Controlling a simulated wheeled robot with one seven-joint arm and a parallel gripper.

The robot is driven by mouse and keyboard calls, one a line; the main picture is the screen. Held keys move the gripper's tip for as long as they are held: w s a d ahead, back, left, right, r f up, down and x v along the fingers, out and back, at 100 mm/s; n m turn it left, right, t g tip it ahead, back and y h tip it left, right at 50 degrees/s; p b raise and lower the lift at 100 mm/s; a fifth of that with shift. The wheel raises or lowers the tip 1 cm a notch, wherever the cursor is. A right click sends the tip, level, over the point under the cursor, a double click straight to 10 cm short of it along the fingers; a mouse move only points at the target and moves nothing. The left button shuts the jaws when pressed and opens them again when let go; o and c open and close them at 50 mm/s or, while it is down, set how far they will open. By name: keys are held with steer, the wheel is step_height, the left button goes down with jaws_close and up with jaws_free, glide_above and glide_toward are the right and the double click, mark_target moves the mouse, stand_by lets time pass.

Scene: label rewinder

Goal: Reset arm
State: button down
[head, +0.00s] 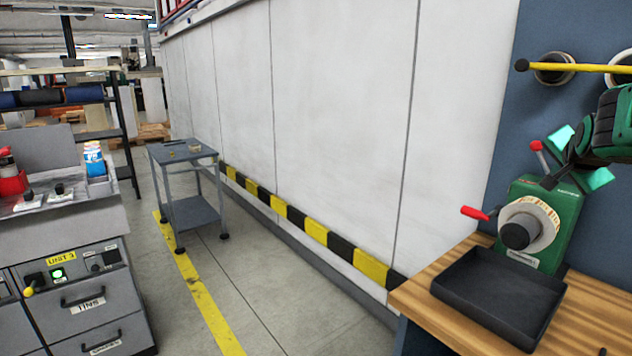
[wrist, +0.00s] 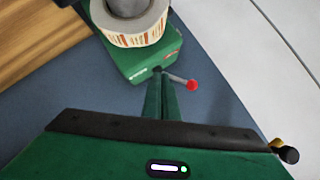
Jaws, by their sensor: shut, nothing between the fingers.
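The green label rewinder (head: 562,215) stands on the wooden bench (head: 408,293) at the right of the head view. A label roll (head: 545,212) sits around its dark grey hub (head: 516,236). A red-knobbed lever (head: 537,146) rises at its top, and a red handle (head: 474,213) sticks out to its left. My gripper (head: 553,179) is in front of the rewinder's upper part. In the wrist view my gripper (wrist: 159,74) is shut and empty, its tips close to the red-knobbed lever (wrist: 191,85). I cannot tell whether they touch. The roll (wrist: 130,32) shows beyond the tips.
A black tray (head: 456,308) lies on the bench before the rewinder. A yellow rod (head: 582,67) and rolls (head: 553,68) are on the blue wall panel above.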

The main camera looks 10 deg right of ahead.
steer(key=s+a+f+n+g+y, duration=0.4)
steer(key=s+a+f+n, duration=0.1)
steer(key=s+a+f, duration=0.5)
steer(key=s+a+f+n+g+y, duration=0.3)
steer(key=s+a+f+n+g, duration=0.2)
steer(key=s+a+f, duration=0.6)
steer(key=s+a, duration=0.3)
steer(key=s, duration=0.4)
steer(key=shift+n+g+y, duration=0.3)
steer(key=shift+n+y, duration=0.1)
steer(key=shift+f, duration=0.1)
steer(key=shift+w+f, duration=0.25)
steer(key=shift+w, duration=0.4)
